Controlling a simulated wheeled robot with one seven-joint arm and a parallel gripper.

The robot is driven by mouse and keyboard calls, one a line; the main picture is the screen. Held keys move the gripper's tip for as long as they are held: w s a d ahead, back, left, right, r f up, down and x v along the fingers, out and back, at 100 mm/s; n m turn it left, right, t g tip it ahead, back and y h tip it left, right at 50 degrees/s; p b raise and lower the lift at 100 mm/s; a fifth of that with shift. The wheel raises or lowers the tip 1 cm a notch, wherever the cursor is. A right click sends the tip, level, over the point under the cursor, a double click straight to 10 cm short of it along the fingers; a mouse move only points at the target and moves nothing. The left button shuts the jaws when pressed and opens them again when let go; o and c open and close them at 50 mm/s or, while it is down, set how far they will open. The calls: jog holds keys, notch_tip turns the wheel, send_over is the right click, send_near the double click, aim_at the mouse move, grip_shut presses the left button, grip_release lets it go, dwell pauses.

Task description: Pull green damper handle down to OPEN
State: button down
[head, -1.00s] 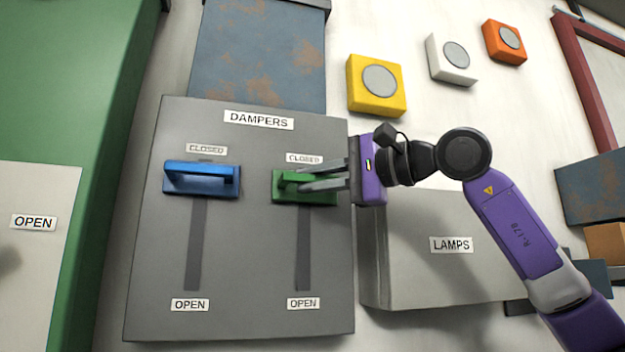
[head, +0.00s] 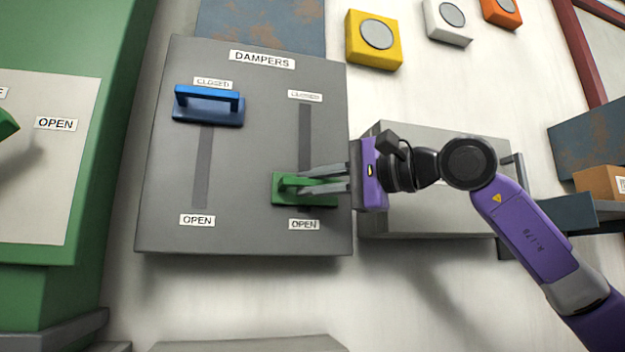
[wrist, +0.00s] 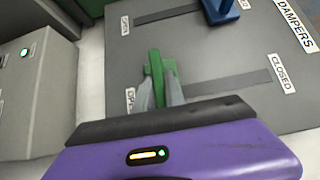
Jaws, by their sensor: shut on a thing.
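The green damper handle (head: 290,196) sits at the lower end of the right slot on the grey dampers panel (head: 260,140), just above its OPEN label (head: 304,225). My gripper (head: 312,184) reaches in from the right and is shut on the green handle. In the wrist view the green handle (wrist: 155,72) stands between the two grey fingers. The slot above it, up to the CLOSED label (head: 305,96), is bare. The fingers hide part of the handle.
The blue damper handle (head: 209,106) is at the top of the left slot, by its CLOSED label. A grey box (head: 430,205) stands right of the panel, behind my arm. Yellow (head: 374,40) and white (head: 448,22) square buttons are above. A green cabinet (head: 60,285) is at left.

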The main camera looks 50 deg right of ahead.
jog(key=shift+f, duration=0.6)
jog(key=c, duration=1.4)
grip_release()
jog(key=s+d+b, duration=0.1)
jog(key=s, duration=0.6)
jog(key=shift+s+d, duration=0.25)
jog(key=shift+s, duration=0.1)
